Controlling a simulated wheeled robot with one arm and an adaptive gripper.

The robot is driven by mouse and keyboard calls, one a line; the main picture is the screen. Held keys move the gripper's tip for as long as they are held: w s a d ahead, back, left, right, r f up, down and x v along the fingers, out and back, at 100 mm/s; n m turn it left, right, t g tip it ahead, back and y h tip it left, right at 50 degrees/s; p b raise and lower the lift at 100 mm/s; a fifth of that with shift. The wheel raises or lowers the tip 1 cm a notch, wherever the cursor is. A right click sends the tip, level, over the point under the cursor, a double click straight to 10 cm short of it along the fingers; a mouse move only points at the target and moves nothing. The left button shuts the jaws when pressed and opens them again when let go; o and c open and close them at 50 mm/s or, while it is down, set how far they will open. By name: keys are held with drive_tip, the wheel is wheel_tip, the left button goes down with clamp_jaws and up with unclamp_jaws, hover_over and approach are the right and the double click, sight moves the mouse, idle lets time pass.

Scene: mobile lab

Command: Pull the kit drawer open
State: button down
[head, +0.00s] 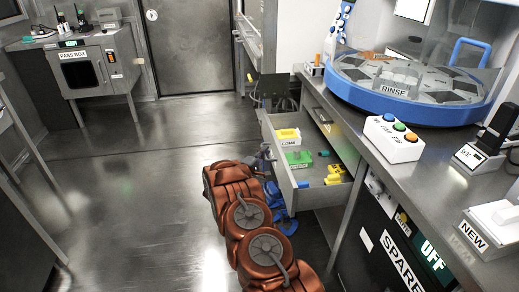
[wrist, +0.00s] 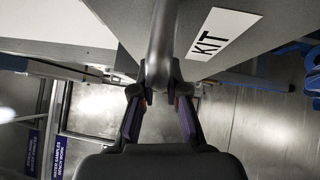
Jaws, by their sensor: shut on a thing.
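The kit drawer (head: 322,197) stands pulled out from under the right-hand bench, and its inside is visible from above in the head view. Its grey front with the white KIT label (wrist: 222,33) fills the upper part of the wrist view. A dark bar handle (wrist: 162,40) projects from that front. My gripper (wrist: 160,86) is shut on the handle, with one finger on each side of it. In the head view my gripper (head: 264,160) is at the drawer's front, partly hidden by my orange arm.
The drawer holds a yellow-and-white box (head: 287,136), a green box (head: 298,158) and yellow pieces (head: 336,175). Above, the bench carries a blue-rimmed rinse unit (head: 400,108) and a white button box (head: 393,138). The floor (head: 130,190) left of my arm is clear.

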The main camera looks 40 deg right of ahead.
drive_tip(key=shift+w+a, duration=0.15)
drive_tip(key=shift+a, duration=0.15)
drive_tip(key=c, duration=1.2)
unclamp_jaws()
drive_tip(key=shift+a, duration=0.1)
drive_tip(key=v, duration=1.2)
